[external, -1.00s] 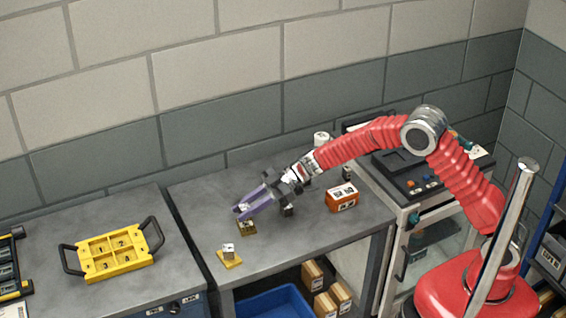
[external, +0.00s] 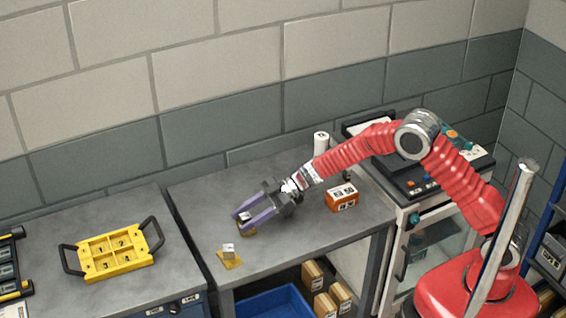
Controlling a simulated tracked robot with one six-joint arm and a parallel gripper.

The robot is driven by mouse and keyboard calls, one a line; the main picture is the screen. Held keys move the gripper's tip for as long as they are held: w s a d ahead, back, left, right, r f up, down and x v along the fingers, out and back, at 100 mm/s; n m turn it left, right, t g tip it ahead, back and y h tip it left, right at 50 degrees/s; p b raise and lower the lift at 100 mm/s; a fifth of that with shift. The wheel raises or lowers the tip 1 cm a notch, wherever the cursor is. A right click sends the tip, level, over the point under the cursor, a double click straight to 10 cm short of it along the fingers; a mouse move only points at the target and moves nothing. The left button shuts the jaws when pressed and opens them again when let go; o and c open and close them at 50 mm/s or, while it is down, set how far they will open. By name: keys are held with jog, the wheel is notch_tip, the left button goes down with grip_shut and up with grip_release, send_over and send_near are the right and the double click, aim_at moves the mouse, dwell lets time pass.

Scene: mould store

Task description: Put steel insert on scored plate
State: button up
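A small light-grey block (external: 245,216), apparently the steel insert, sits between my fingertips on or just above a small brass-coloured block (external: 249,233). My gripper (external: 244,221) points down-left with its two purple fingers spread on either side of the grey block, and it looks open. The fingers partly hide both pieces, so I cannot tell exact contact. A second small grey block (external: 229,248) stands on a flat yellow plate (external: 233,263) near the front left of the bench. I cannot make out scoring on either base piece.
An orange box (external: 341,198) and a white cylinder (external: 321,143) stand farther right on the grey bench (external: 300,240). A yellow tray with numbered spaces (external: 93,271) lies on the left bench, beyond a gap. A blue bin (external: 272,302) and cartons are below.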

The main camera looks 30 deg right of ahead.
jog(key=shift+d+r, duration=0.3)
jog(key=shift+d, duration=0.2)
jog(key=v, duration=1)
jog(key=shift+d+r, duration=0.1)
jog(key=shift+d, duration=0.35)
